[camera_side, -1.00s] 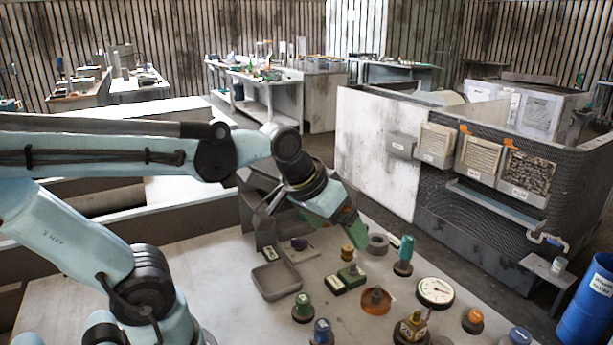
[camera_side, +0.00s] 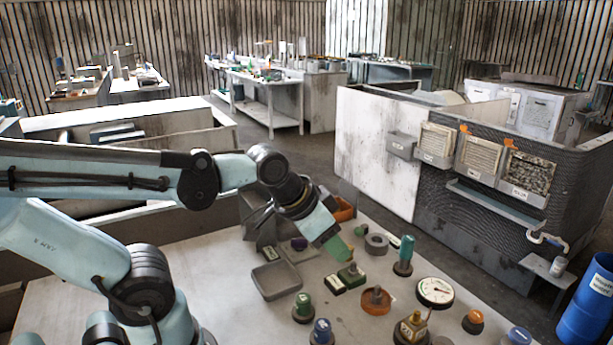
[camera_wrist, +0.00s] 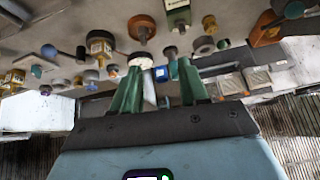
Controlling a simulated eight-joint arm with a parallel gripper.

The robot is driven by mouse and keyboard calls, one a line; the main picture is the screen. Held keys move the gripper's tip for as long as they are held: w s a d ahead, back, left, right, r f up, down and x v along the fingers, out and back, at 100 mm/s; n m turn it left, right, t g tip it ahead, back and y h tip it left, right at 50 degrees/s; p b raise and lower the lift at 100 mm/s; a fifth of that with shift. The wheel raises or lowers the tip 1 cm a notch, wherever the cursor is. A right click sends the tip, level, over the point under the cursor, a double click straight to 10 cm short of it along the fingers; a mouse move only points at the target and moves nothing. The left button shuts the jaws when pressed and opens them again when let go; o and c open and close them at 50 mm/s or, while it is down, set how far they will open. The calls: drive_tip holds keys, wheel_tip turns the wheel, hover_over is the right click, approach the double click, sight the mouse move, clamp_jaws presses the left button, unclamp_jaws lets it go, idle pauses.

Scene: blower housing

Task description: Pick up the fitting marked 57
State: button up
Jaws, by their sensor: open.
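Several fittings in different colours stand on the table, and I cannot read a 57 on any of them. In the side view there are a green one (camera_side: 303,307), a blue one (camera_side: 321,331), a brass one (camera_side: 411,328), an orange-topped one (camera_side: 473,320), a tall teal one (camera_side: 404,255) and another blue one (camera_side: 519,337). My gripper (camera_side: 338,249) has green fingers and hangs above the table behind the green block (camera_side: 351,274). In the wrist view my gripper (camera_wrist: 160,68) is open, its fingers apart, with nothing clearly held between them. Part of the table behind the fingers is hidden.
An empty grey tray (camera_side: 277,281) lies left of the fittings. A round dial gauge (camera_side: 435,291), an orange dish (camera_side: 376,304) and a grey ring (camera_side: 376,243) stand nearby. An orange bin (camera_side: 343,209) is behind my gripper. Bare table lies at the front left.

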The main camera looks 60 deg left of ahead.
drive_tip(key=w+a+f+m+g, duration=0.3)
drive_tip(key=w+a+m+g, duration=0.4)
drive_tip(key=w+a+m, duration=0.8)
drive_tip(key=d+f, duration=0.1)
drive_tip(key=f, duration=0.2)
drive_tip(key=s+d+f+m, duration=0.1)
drive_tip(key=f, duration=0.3)
drive_tip(key=s+d+f+m, duration=0.1)
drive_tip(key=f, duration=0.3)
drive_tip(key=shift+s+d, duration=0.2)
drive_tip(key=shift+d, duration=0.1)
drive_tip(key=c, duration=0.8)
